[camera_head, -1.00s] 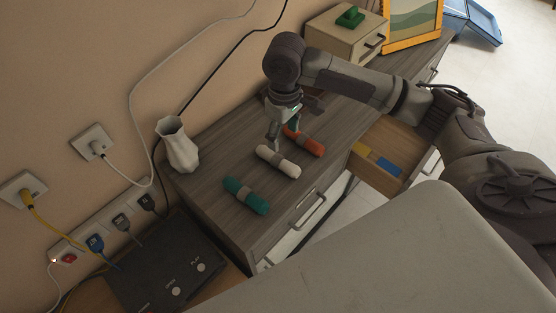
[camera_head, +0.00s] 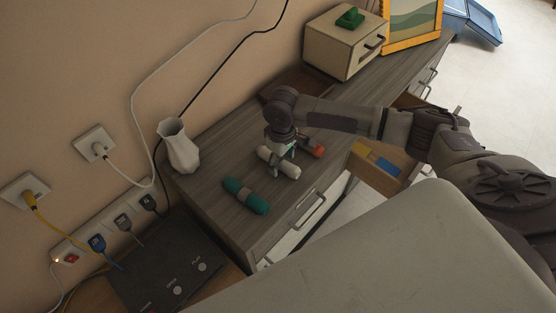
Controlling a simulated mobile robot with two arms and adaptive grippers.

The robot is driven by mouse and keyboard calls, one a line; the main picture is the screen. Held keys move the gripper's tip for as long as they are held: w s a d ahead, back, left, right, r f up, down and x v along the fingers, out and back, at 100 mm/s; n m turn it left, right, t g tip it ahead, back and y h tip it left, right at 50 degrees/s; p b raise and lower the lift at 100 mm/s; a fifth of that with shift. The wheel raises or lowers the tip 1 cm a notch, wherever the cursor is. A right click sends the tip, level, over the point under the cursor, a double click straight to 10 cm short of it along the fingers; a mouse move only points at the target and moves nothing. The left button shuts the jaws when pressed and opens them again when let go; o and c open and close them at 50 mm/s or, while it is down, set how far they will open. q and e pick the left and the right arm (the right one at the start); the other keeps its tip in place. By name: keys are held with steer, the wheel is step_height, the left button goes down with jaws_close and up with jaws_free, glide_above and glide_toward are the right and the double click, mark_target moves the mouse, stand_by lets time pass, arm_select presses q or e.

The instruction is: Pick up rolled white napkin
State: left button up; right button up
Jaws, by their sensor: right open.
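The rolled white napkin (camera_head: 285,168), with a grey band around its middle, lies on the grey wooden dresser top (camera_head: 205,200). It lies between a green roll (camera_head: 245,196) and an orange roll (camera_head: 314,149). My right gripper (camera_head: 279,158) is open and points down at the white napkin, covering part of it. I cannot tell whether the fingers touch it. The orange roll is partly hidden behind my gripper. My left gripper is not in view.
A white vase (camera_head: 178,147) stands at the dresser's left end by the wall. A cream box (camera_head: 340,45) with a green object on top and a yellow-framed picture (camera_head: 413,22) stand farther back. A drawer (camera_head: 385,152) is open below my right arm.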

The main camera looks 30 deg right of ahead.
steer(key=c, duration=1.2)
steer(key=shift+r, duration=0.1)
steer(key=shift+c, duration=0.2)
